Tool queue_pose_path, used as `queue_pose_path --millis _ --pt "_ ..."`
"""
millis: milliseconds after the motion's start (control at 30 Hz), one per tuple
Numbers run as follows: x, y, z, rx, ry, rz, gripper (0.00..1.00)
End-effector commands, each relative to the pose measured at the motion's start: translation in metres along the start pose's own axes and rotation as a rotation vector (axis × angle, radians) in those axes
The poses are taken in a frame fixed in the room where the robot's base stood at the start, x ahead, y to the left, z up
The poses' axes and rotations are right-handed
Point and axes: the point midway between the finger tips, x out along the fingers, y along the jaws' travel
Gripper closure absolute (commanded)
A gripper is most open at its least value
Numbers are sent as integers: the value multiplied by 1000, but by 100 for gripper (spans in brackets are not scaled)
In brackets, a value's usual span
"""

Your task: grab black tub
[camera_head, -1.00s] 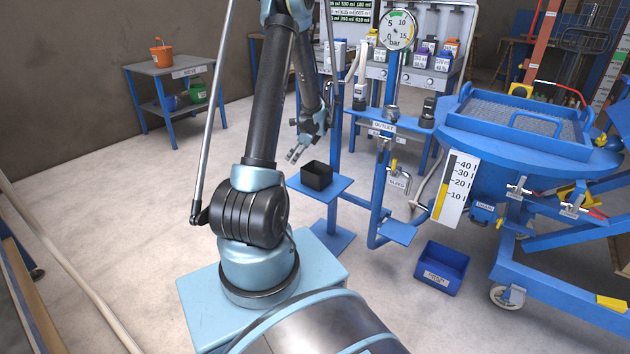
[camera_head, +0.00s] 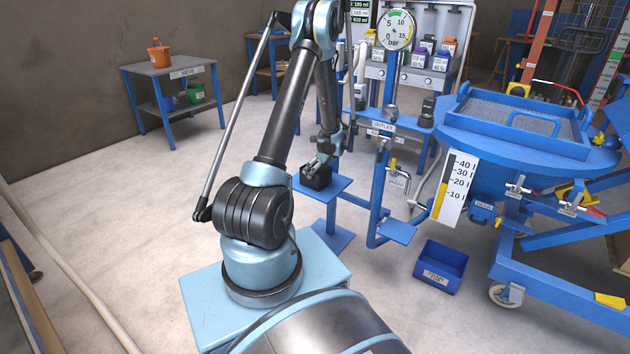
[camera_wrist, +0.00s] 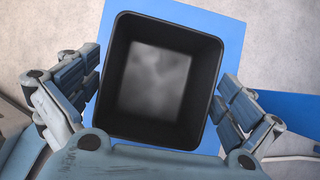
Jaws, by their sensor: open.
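The black tub (camera_head: 317,179) stands on a small blue platform (camera_head: 338,187) in the head view. In the wrist view the square, open-topped tub (camera_wrist: 118,95) is seen from above and looks empty inside. My gripper (camera_head: 316,163) is right at the tub, with its fingers pointing down. In the wrist view my gripper (camera_wrist: 160,95) is open, with one finger on the left side of the tub and the other on the right. I cannot tell whether either finger touches the walls.
A blue stand with an outlet sign (camera_head: 383,126) and pipes is right of the platform. A blue bin (camera_head: 441,267) lies on the floor. A round blue table with a mesh tray (camera_head: 520,119) is at the right. Open floor lies to the left.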

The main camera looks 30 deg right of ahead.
Motion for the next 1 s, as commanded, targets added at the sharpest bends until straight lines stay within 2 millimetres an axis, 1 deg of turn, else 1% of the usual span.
queue_pose_path --millis 200,333,933,967,1000 --pt "28 -1 -1 -1 0 1 0" --pt "40 -1 0 -2 0 1 0" --pt "43 0 -2 -1 0 1 0" --pt "44 0 -2 -1 0 1 2" --pt "43 0 -2 -1 0 1 11"
